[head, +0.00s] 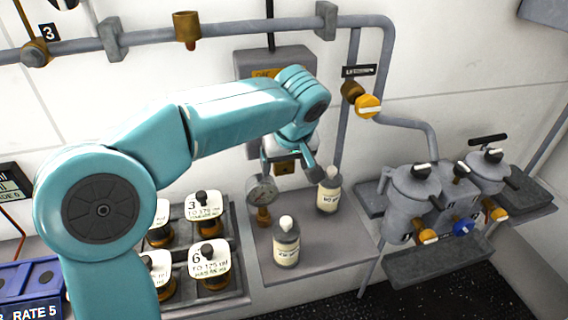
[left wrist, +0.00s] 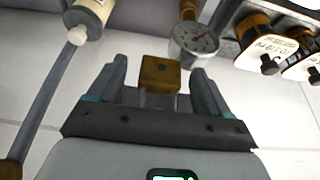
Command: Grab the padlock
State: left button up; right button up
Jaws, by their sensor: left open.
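The brass padlock (left wrist: 160,73) shows in the left wrist view between the two fingers of my left gripper (left wrist: 158,68), with a visible gap on each side. A grey piece shows behind its body, nearer my palm. In the head view the padlock (head: 285,168) is a small brass block below the grey wall box (head: 262,62), partly covered by my left gripper (head: 290,165). The gripper is open around the padlock and not closed on it. My right gripper is not in view.
A pressure gauge (head: 262,192) stands close beside the padlock. Two labelled bottles (head: 286,243) stand on the grey bench (head: 335,245) just below. Numbered brass-based units (head: 209,262) are to the left, grey canisters (head: 412,195) to the right.

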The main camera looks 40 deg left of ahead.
pick_arm(q)
jog(key=c, duration=1.2)
jog(key=shift+s+r, duration=0.1)
